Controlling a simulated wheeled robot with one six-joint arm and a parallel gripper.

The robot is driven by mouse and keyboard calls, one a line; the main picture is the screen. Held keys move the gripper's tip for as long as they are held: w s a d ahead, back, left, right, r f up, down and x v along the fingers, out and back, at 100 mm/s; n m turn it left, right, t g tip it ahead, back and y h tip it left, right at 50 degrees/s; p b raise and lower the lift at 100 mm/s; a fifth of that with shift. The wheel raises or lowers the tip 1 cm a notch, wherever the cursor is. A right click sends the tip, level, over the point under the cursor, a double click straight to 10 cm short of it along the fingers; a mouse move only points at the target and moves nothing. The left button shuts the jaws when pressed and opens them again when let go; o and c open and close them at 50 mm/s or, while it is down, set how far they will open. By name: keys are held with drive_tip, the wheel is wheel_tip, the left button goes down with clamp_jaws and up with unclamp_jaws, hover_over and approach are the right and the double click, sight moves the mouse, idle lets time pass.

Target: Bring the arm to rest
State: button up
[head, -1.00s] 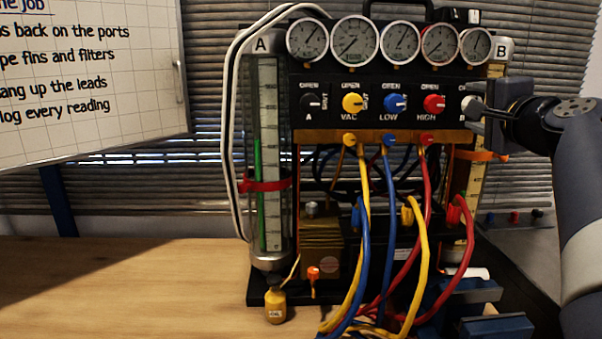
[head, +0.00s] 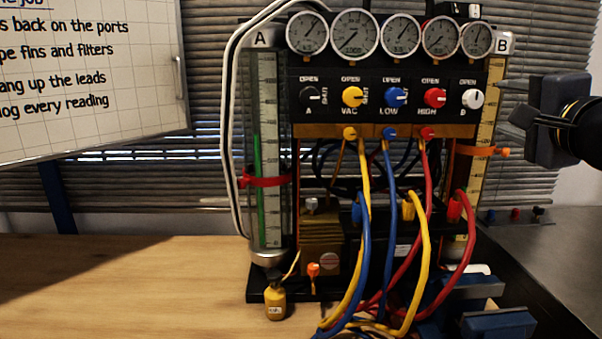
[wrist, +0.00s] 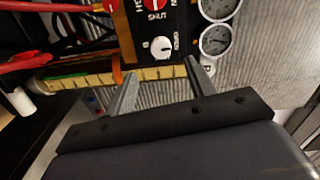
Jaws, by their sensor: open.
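My gripper (head: 524,118) is at the right of the head view, to the right of the gauge rig (head: 385,130) and apart from it. Its jaws are open and empty. In the wrist view the two fingers (wrist: 163,82) stand apart, with the blinds behind them and the white knob B (wrist: 161,47) a little beyond them. In the head view the white knob B (head: 472,98) is now fully uncovered at the right end of the knob row. Part of my arm shows at the right edge.
Cylinder B (head: 486,120) with an orange clamp (head: 478,151) stands nearest my gripper. Yellow, blue and red hoses (head: 460,285) hang in front of the rig. A whiteboard (head: 80,75) is at the left. The wooden table (head: 120,285) is clear at the front left.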

sight(477, 97)
drive_tip(key=shift+m, duration=0.3)
drive_tip(key=w, duration=0.3)
drive_tip(key=w+p, duration=0.1)
drive_tip(key=w, duration=0.4)
drive_tip(key=shift+w+a+r+p, duration=0.2)
drive_tip(key=shift+w+r+p, duration=0.1)
drive_tip(key=shift+w+p, duration=0.1)
drive_tip(key=shift+s+m+p, duration=0.15)
drive_tip(key=shift+m+p, duration=0.65)
drive_tip(key=shift+m, duration=0.1)
drive_tip(key=m+p, duration=0.6)
drive_tip(key=shift+m, duration=0.3)
drive_tip(key=m+p, duration=0.8)
drive_tip(key=p, duration=0.1)
drive_tip(key=shift+m, duration=0.4)
drive_tip(key=shift+s+f+m, duration=0.15)
drive_tip(key=shift+m, duration=0.15)
drive_tip(key=shift+s+d+f, duration=0.1)
drive_tip(key=shift+s, duration=0.95)
